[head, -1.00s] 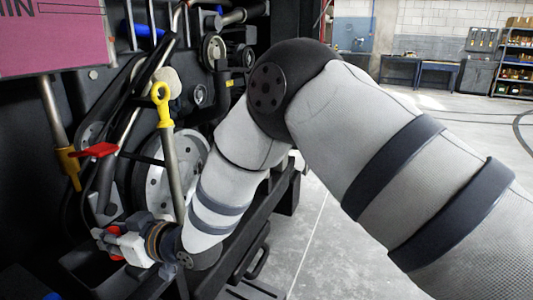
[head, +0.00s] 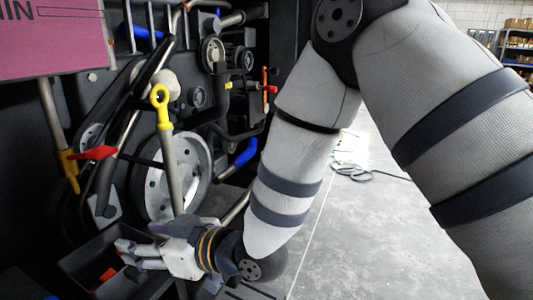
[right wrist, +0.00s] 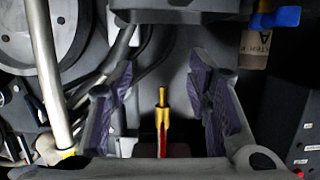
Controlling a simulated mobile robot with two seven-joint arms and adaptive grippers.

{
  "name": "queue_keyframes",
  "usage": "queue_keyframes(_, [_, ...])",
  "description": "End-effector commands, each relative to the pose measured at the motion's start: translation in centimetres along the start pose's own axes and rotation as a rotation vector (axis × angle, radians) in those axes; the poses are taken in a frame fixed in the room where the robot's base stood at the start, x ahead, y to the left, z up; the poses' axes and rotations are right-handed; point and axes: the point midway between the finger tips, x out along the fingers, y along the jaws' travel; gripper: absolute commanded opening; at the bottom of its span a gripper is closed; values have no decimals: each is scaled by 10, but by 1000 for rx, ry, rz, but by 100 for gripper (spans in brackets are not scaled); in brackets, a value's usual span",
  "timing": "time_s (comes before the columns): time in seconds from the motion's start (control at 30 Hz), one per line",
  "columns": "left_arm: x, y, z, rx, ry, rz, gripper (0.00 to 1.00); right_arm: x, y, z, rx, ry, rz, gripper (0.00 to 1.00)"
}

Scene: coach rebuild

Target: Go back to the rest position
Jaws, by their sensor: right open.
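My right gripper (head: 128,252) is low on the left in the head view, at the edge of a dark open bin (head: 75,262). In the right wrist view its two purple-padded fingers (right wrist: 162,92) stand wide apart. They hold nothing. A brass-tipped piece with a red body (right wrist: 162,125) shows between and beyond them, apart from the pads. My left gripper is not in view.
The engine bay is at left, with a grey pulley wheel (head: 160,180), a yellow-ringed dipstick (head: 160,97), a red-handled valve (head: 92,153) and a blue hose (head: 243,153). A pink panel (head: 55,45) hangs above. Floor (head: 350,235) at right is open, with a cable.

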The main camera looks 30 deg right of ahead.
Motion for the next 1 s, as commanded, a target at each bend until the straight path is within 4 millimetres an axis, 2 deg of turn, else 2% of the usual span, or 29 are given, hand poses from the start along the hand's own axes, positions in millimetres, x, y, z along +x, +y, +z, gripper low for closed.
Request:
queue_keyframes(0.13, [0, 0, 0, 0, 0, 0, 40, -13, 0, 0, 0, 1, 0, 46])
queue_keyframes(0.53, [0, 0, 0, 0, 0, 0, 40, -14, 0, 1, 1, -1, 0, 46])
queue_keyframes(0.6, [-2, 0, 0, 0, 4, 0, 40, -16, 0, 13, 18, -34, 5, 46])
queue_keyframes(0.67, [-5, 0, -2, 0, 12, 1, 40, -22, 0, 41, 57, -108, 20, 46])
queue_keyframes(0.77, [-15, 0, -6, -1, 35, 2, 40, -48, -4, 118, 161, -314, 64, 46])
queue_keyframes(0.8, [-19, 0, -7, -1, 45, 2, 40, -65, -8, 152, 207, -410, 85, 46])
queue_keyframes(0.87, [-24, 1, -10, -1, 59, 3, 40, -94, -17, 199, 272, -553, 117, 46])
queue_keyframes(0.9, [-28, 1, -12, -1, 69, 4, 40, -116, -24, 228, 313, -647, 139, 46])
queue_keyframes(0.97, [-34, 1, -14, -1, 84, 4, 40, -155, -36, 267, 372, -790, 174, 46])
queue_keyframes(1.0, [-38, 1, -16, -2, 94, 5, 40, -182, -45, 290, 410, -884, 197, 46])
